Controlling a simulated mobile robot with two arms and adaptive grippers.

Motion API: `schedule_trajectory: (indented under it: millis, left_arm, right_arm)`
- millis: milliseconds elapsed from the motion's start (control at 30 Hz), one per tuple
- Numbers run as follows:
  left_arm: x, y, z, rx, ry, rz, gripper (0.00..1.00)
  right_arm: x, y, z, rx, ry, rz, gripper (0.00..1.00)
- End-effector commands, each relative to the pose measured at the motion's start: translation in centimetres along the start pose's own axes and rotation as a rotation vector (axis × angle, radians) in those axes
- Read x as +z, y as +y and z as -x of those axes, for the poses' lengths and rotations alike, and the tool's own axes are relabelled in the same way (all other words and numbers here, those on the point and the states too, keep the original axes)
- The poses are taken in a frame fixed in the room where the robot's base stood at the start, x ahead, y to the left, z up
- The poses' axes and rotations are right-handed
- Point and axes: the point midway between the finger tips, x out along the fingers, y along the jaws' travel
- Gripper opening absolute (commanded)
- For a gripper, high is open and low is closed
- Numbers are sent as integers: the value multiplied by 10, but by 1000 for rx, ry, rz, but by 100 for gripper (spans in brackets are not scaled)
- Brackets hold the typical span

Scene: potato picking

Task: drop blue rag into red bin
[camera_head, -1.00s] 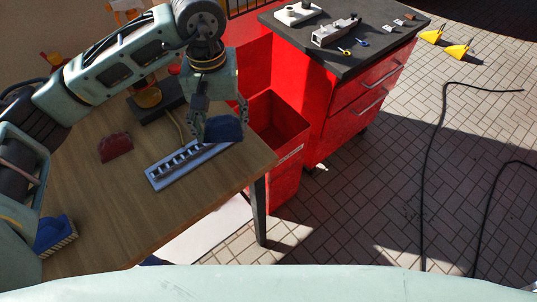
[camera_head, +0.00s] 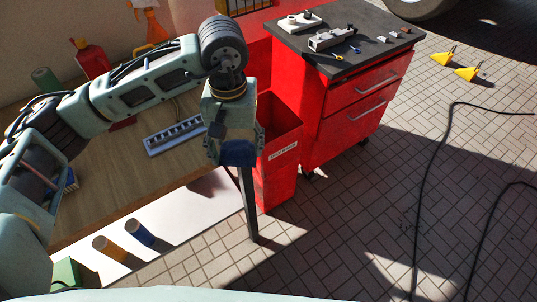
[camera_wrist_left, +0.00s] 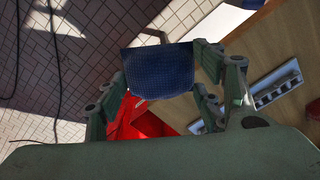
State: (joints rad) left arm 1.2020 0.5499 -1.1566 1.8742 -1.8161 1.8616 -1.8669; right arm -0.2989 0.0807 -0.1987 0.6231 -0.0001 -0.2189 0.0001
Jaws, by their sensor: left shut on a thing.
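The blue rag (camera_wrist_left: 158,71) is held between the fingers of my left gripper (camera_wrist_left: 160,88), seen in the left wrist view. In the head view the rag (camera_head: 238,152) hangs at the left gripper (camera_head: 235,148), beyond the table's right edge. The red bin (camera_head: 281,138) stands on the floor to the right of the table, with a white label on its front. The gripper is beside the bin's left edge in the head view; part of the bin is hidden behind it. The red bin (camera_wrist_left: 140,122) also shows below the rag in the wrist view. My right gripper is not in view.
A wooden table (camera_head: 110,180) carries a light-blue slotted rack (camera_head: 174,136), a red bottle (camera_head: 92,60) and an orange spray bottle (camera_head: 152,26). A red drawer cabinet (camera_head: 350,110) stands right of the bin. Black cables (camera_head: 424,185) lie on the tiled floor.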

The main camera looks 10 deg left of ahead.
Motion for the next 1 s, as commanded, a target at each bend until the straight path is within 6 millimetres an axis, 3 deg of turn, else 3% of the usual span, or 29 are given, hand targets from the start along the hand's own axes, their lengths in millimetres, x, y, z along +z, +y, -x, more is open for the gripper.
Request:
schedule_trajectory:
  millis: [300,867,1000]
  left_arm:
    - [37,-28,-45,-2,-4,-13,37]
    - [122,-90,-149,-1,-7,-49,37]
    - [121,-84,-150,7,1,-60,37]
  right_arm:
    - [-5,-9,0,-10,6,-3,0]
    - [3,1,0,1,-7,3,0]
    - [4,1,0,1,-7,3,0]
